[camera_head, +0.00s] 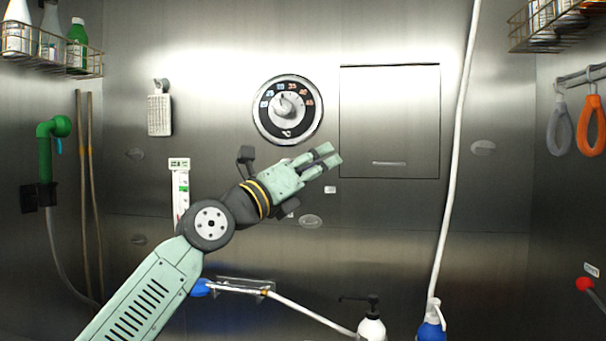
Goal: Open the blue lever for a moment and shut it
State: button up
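A blue handle-like part (203,288) shows low on the back wall, left of the middle, at the left end of a white hose. My forearm partly hides it, so its full shape and position are unclear. Another blue part (432,330) sits at the lower end of the hanging white hose, cut by the bottom edge. A small light-blue piece (59,146) is under the green spray head (60,127) at left. My gripper (329,155) is raised before the back wall, pointing up right, apart from all of these. Its fingers look close together, with nothing seen between them.
A round temperature dial (288,108) and a square panel (390,120) are on the back wall near my gripper. A white hose (455,150) hangs at right. A pump bottle (371,327) stands at the bottom. Wire baskets (85,66) are high at the sides.

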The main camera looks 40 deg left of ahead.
jog(key=shift+d+r, duration=0.15)
jog(key=shift+d, duration=0.15)
jog(key=shift+c, duration=0.2)
